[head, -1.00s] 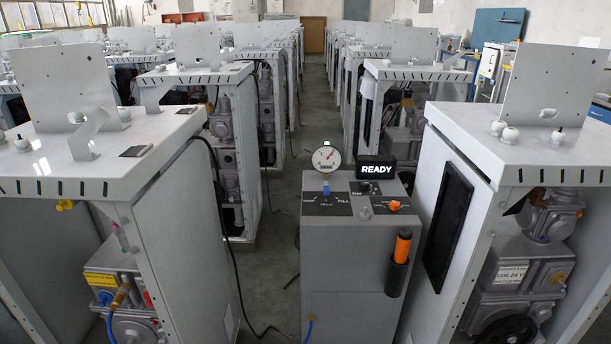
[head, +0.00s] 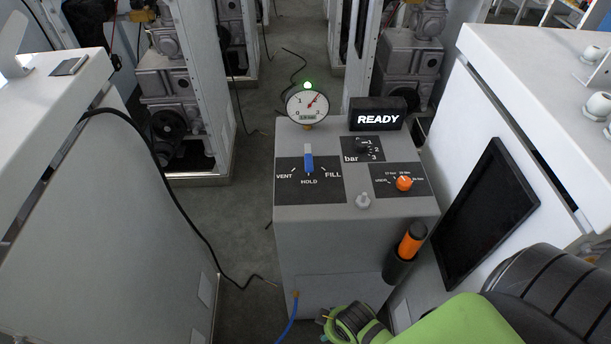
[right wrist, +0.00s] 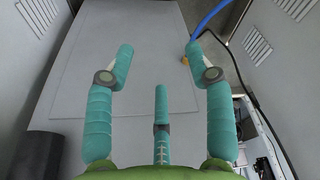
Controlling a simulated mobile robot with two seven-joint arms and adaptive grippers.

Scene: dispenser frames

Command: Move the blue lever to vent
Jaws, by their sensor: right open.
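The blue lever (head: 308,163) stands on a black plate (head: 325,192) on top of the grey dispenser cabinet (head: 340,238), in the head view. The plate reads VENT at left, HOLD below the lever and FILL at right. The lever looks upright, in line with HOLD. My right arm comes in at the lower right of the head view, below and in front of the cabinet top, apart from the lever. In the right wrist view my right gripper (right wrist: 159,58) is open and empty, its teal fingers spread before a grey panel. My left gripper is not in view.
A round gauge (head: 307,104) with a green lamp and a READY display (head: 377,114) stand behind the lever. An orange knob (head: 404,183), a small light knob (head: 363,201) and an orange-handled tool (head: 411,241) are to the right. White cabinets flank both sides. A blue hose (head: 289,322) hangs in front.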

